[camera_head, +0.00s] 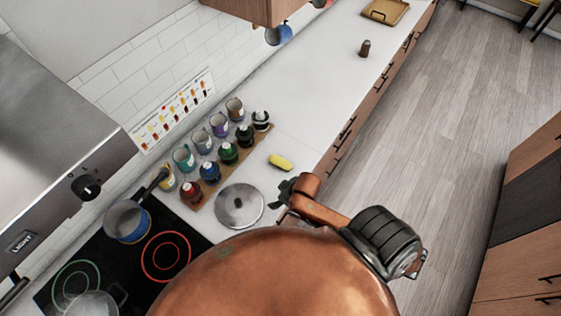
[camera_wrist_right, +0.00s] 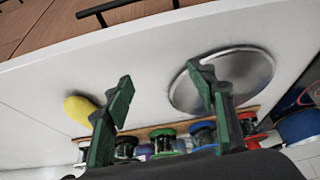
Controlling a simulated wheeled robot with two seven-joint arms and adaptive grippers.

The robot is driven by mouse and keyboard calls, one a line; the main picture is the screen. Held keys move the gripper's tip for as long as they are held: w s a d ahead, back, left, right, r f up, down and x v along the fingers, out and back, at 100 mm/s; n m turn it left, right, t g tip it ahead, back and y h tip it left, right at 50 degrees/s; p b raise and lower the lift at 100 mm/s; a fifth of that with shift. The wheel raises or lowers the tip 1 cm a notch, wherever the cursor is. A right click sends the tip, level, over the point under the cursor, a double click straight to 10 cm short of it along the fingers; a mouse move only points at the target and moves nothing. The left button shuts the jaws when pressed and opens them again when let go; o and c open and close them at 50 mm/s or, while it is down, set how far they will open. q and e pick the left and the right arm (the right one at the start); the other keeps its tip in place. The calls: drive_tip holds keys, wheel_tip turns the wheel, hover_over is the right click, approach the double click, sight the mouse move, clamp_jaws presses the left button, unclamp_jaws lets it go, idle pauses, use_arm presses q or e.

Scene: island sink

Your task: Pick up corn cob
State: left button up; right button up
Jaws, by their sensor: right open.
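The yellow corn cob (camera_head: 280,162) lies on the white counter, near the front edge and to the right of the wooden rack. My right gripper (camera_head: 287,193) is just below it in the head view, apart from it. In the right wrist view the cob (camera_wrist_right: 80,110) is at the left, partly behind one finger. The right gripper's green fingers (camera_wrist_right: 165,95) are spread wide with nothing between them. My left gripper is not in view.
A round metal lid (camera_head: 240,206) lies beside the gripper. A wooden rack (camera_head: 207,188) of several jars and bottles stands behind. A blue pot (camera_head: 127,221) is on the black cooktop (camera_head: 145,263). A dark shaker (camera_head: 365,47) and tray (camera_head: 372,14) are farther along. The counter between is clear.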

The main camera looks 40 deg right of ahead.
drive_tip(key=w, duration=0.2)
drive_tip(key=w+n, duration=0.1)
drive_tip(key=shift+w+d+r+y, duration=0.15)
drive_tip(key=shift+w+d+y, duration=0.1)
drive_tip(key=shift+w+y, duration=0.05)
drive_tip(key=shift+n+g, duration=0.3)
drive_tip(key=w+d, duration=0.2)
drive_tip(key=d, duration=0.1)
drive_tip(key=shift+w+r, duration=0.25)
drive_tip(key=shift+w, duration=0.15)
drive_tip(key=m, duration=0.1)
approach(282, 160)
drive_tip(key=x, duration=0.2)
drive_tip(key=shift+w+a+f+p, duration=0.1)
drive_tip(key=shift+a+f+p, duration=0.25)
drive_tip(key=shift+p, duration=0.05)
drive_tip(key=shift+x, duration=1.15)
drive_tip(key=p+x, duration=0.2)
drive_tip(key=x, duration=0.2)
drive_tip(key=shift+w+d+f, duration=0.1)
drive_tip(key=shift+d, duration=0.05)
drive_tip(key=shift+w+f, duration=0.15)
drive_tip(key=shift+f, duration=0.3)
drive_tip(key=c, duration=1.4)
